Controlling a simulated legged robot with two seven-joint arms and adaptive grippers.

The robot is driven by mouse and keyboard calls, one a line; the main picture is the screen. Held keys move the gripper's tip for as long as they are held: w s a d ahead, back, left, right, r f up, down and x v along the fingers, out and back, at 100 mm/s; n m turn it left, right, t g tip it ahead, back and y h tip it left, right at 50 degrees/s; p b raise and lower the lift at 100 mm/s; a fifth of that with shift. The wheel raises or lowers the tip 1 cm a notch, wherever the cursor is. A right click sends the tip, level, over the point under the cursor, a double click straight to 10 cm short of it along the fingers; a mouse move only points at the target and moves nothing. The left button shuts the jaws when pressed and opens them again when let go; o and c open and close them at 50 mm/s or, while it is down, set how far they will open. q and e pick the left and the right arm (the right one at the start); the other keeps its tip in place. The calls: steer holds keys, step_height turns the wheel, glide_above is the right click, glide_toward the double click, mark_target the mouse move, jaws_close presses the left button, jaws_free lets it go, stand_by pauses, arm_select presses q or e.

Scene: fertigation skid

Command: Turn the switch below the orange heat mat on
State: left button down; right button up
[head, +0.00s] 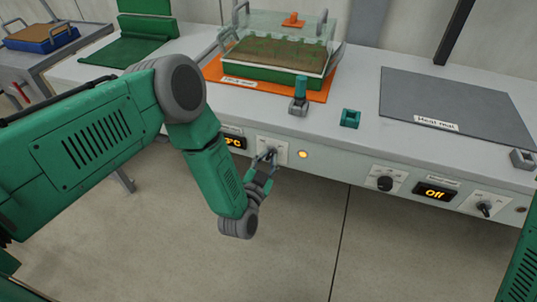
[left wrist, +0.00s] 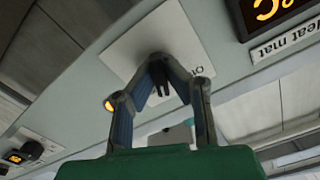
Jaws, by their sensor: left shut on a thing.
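The orange heat mat (head: 212,70) lies on the bench, with a clear-lidded seed tray on it. Below it, on the bench's front panel, is a switch on a white plate (head: 281,147); the plate also shows in the left wrist view (left wrist: 190,38). My left gripper (head: 268,157) is at this switch. In the left wrist view its fingertips (left wrist: 160,70) are closed around the dark switch lever (left wrist: 165,88), mostly hidden by the fingers. The amber lamp (head: 303,155) right of the switch is lit. The display (head: 236,141) left of it shows a lit, partly hidden "°C" reading. My right gripper is out of view.
A green-topped grey item (head: 299,95) and a small green holder (head: 350,118) stand near the front edge. Floor below is clear.

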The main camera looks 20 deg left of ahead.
arm_select(q)
steer(key=shift+d+m+p, duration=0.1)
steer(key=shift+m+p, duration=0.2)
steer(key=shift+m, duration=2)
steer(key=c, duration=1.6)
jaws_free()
steer(key=s, duration=1.2)
